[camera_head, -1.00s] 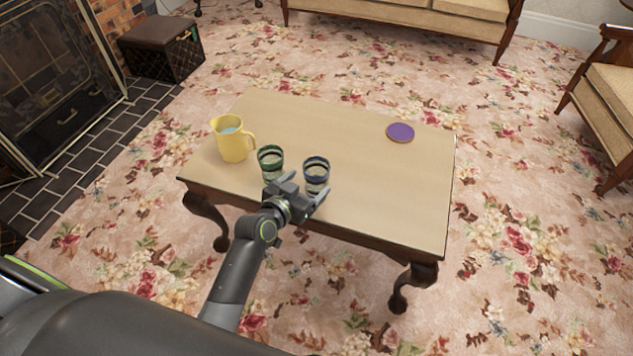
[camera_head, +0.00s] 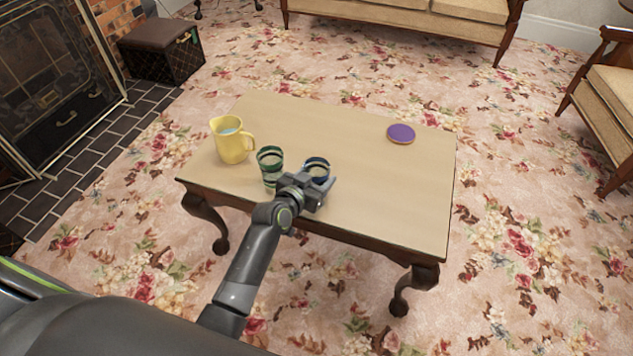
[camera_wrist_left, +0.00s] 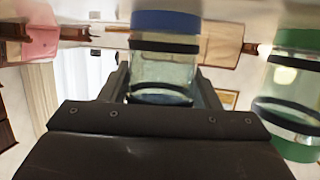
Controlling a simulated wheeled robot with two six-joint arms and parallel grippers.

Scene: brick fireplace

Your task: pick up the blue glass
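The blue glass (camera_head: 317,164), clear with a blue rim and dark bands, stands upright near the table's front edge. My left gripper (camera_head: 322,181) is at its near side, with its fingers reaching around it and hiding its lower part. In the left wrist view the blue glass (camera_wrist_left: 164,68) sits between the two fingers of my left gripper (camera_wrist_left: 164,88). The fingers look open, with narrow gaps beside the glass. My right gripper is in neither view.
A green-banded glass (camera_head: 270,160) stands just left of the blue glass and also shows in the wrist view (camera_wrist_left: 290,85). A yellow pitcher (camera_head: 232,145) is farther left. A purple coaster (camera_head: 401,133) lies at the back right. The wooden table (camera_head: 390,190) is clear on the right.

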